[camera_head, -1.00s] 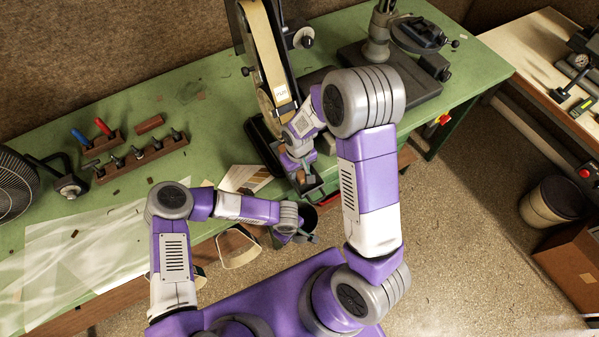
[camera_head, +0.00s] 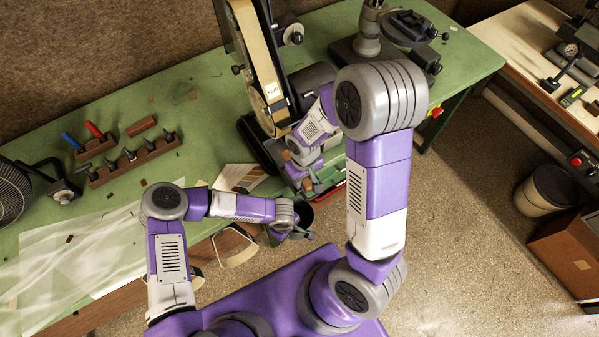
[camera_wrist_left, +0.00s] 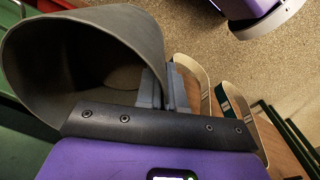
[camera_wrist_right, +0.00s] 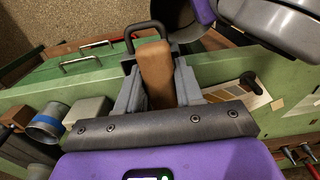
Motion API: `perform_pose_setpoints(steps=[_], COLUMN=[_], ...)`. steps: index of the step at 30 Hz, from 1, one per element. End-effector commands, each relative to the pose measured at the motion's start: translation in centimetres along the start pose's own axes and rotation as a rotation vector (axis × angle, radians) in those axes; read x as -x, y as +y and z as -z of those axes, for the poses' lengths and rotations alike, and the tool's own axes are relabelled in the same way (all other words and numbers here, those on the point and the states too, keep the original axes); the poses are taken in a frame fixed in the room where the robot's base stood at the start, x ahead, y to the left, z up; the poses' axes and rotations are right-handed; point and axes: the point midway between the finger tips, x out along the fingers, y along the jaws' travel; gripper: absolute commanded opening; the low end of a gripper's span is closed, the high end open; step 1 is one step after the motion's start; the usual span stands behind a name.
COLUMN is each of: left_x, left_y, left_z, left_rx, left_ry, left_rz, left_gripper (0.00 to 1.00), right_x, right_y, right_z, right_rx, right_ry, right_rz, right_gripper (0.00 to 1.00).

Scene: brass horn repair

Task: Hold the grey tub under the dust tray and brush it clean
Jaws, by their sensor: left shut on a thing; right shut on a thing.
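The grey tub (camera_wrist_left: 100,60) fills the upper left of the left wrist view, mouth open, its inside mostly bare with a brownish bottom. My left gripper (camera_wrist_left: 165,88) is shut on its rim. In the head view the tub (camera_head: 303,212) hangs at the bench's front edge, partly hidden by my left gripper (camera_head: 297,232). My right gripper (camera_wrist_right: 157,85) is shut on a brown wooden block (camera_wrist_right: 155,70), likely the brush's handle; no bristles show. In the head view my right gripper (camera_head: 308,187) is just above the tub. I cannot clearly make out the dust tray; a black loop handle (camera_wrist_right: 146,28) stands beyond the block.
The belt sander (camera_head: 262,80) stands behind my right gripper. A tool rack (camera_head: 135,158) and a clear sheet (camera_head: 75,260) lie on the green bench (camera_head: 205,115) to the left. A bin (camera_head: 548,190) stands on the open floor at right.

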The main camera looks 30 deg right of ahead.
Motion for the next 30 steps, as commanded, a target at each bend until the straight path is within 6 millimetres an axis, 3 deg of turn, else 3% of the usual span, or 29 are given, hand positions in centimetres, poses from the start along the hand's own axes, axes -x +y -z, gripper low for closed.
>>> perform_pose_setpoints(steps=[16, 30], left_x=[0.0, 0.0], left_y=[0.1, 0.0], left_z=[0.0, -0.2], left_rx=[0.000, -0.001], left_ry=[0.000, 0.000], left_rz=[-0.001, -0.001], left_gripper=[0.00, 0.00], right_x=[1.3, 1.4], right_y=[0.0, 0.0], right_z=[-4.1, -4.5], right_rx=[0.000, 0.000], right_ry=[0.002, 0.001], right_rz=[0.000, 0.000], right_gripper=[0.06, 0.06])
